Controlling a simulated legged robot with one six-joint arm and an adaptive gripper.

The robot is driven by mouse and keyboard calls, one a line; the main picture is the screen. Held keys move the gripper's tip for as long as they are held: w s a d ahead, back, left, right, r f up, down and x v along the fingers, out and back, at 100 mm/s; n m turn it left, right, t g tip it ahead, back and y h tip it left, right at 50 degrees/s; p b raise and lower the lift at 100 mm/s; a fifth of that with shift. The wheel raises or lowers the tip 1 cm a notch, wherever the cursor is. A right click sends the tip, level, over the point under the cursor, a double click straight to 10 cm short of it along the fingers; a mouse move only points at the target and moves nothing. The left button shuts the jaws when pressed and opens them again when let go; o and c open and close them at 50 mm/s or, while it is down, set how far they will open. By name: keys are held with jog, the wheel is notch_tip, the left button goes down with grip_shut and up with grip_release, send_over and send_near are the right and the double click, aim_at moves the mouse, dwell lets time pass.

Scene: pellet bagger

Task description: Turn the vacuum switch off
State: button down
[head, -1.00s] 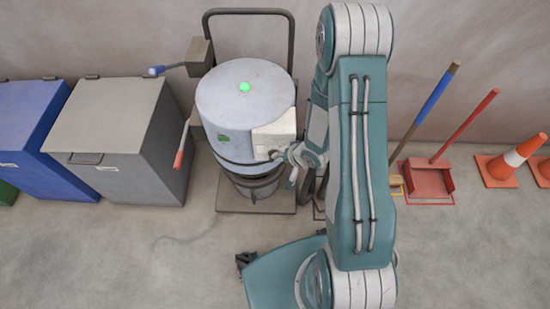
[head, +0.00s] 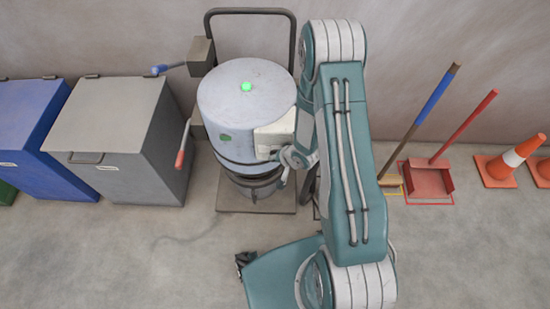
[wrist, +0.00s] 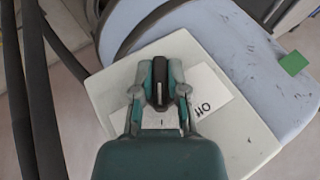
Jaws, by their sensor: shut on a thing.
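The vacuum (head: 235,105) is a grey-blue drum with a lit green lamp (head: 247,87) on top. A pale switch box (head: 273,135) is fixed to its right front side. In the wrist view the box (wrist: 240,140) carries a white label (wrist: 208,92) with partly hidden lettering. The dark vacuum switch (wrist: 159,84) stands up from the box between my fingertips. My gripper (wrist: 159,92) is shut on it, with a finger on each side. In the head view my gripper (head: 275,152) is at the box front, and the switch cannot be made out there.
A lever with a blue grip (head: 158,70) and one with a red grip (head: 180,158) stick out left of the drum. Grey (head: 105,125) and blue (head: 35,130) bins stand further left. A broom (head: 425,115), a red dustpan (head: 430,180) and cones (head: 505,165) are at right.

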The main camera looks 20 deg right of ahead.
jog(key=shift+w+h, duration=0.1)
jog(key=shift+h, duration=0.3)
jog(key=shift+n+g+h, duration=0.3)
jog(key=shift+g+h, duration=0.2)
jog(key=shift+h, duration=0.6)
jog(key=shift+n+g+h, duration=0.3)
jog(key=shift+g+h, duration=0.1)
jog(key=shift+h, duration=0.7)
jog(key=shift+w+a+n+g+h, duration=0.15)
jog(key=shift+n+g+h, duration=0.2)
jog(key=shift+h, duration=0.95)
jog(key=shift+g+h, duration=0.35)
jog(key=shift+h, duration=0.65)
jog(key=shift+n+h, duration=0.35)
jog(key=shift+h, duration=0.25)
